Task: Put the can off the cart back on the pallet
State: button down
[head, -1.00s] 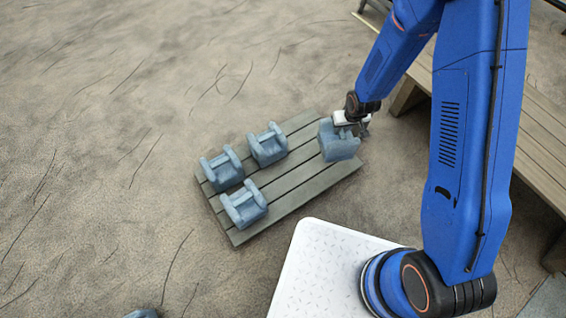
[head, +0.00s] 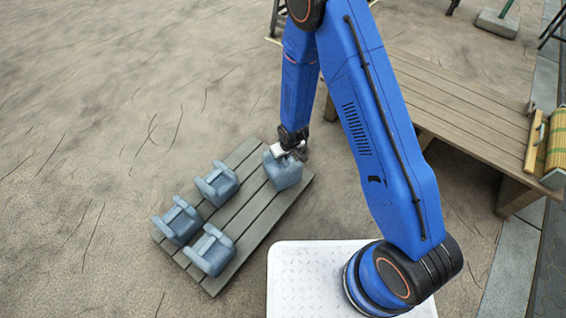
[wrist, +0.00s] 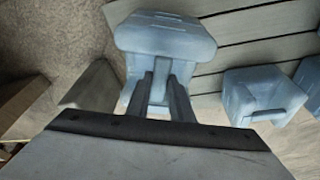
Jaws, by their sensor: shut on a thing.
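A blue-grey can (head: 283,172) with a moulded handle is held at the far right end of the slatted grey pallet (head: 236,238). My gripper (head: 291,151) is shut on its handle from above. In the wrist view the held can (wrist: 163,36) looks upright between the fingers (wrist: 162,92), with pallet slats (wrist: 245,55) behind it. I cannot tell whether its base touches the slats. Three similar cans stand on the pallet's left part: one at the back (head: 217,184), one at left (head: 177,221) and one in front (head: 210,251). No cart is clearly identifiable.
A low wooden platform (head: 450,100) stands right of the pallet, with a yellow-green slatted object (head: 556,142) on its right end. A strip of pallet is bare between the held can and the others. Cracked clay ground (head: 80,90) at left is open.

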jog(key=shift+f, duration=1.7)
jog(key=c, duration=1.6)
grip_release()
jog(key=shift+o, duration=0.2)
jog(key=v, duration=1.2)
